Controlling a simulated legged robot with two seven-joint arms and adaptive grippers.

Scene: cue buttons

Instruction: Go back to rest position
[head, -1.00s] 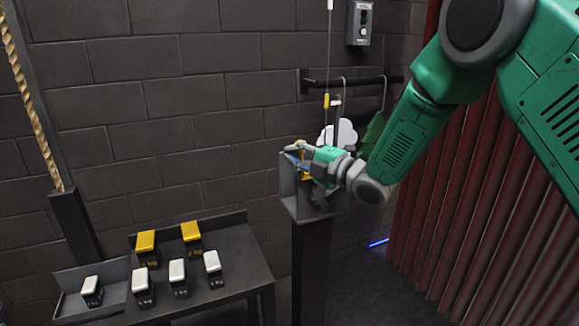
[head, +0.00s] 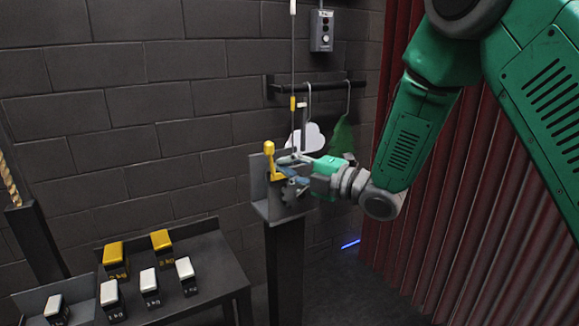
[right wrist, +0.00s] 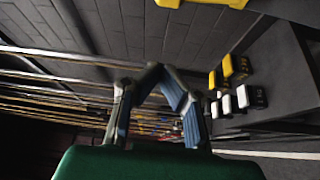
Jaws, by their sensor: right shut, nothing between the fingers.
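My right gripper (head: 286,168) is at the end of the green arm, in front of a grey bracket on a dark post. Its fingers point left and look shut and empty. A yellow-knobbed lever (head: 269,160) stands upright on the bracket, just left of the fingertips; a small gap seems to lie between them. In the right wrist view the blue-padded fingers (right wrist: 155,72) meet at their tips with nothing between them. A yellow part (right wrist: 205,3) shows at the top edge there, beyond the fingers. My left gripper is out of view.
The post (head: 285,270) stands right of a dark table (head: 215,250) with yellow and white weights. A hook rail (head: 320,84) holds a white cloud (head: 312,137) and a green tree (head: 342,135). A red curtain (head: 450,200) is at right.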

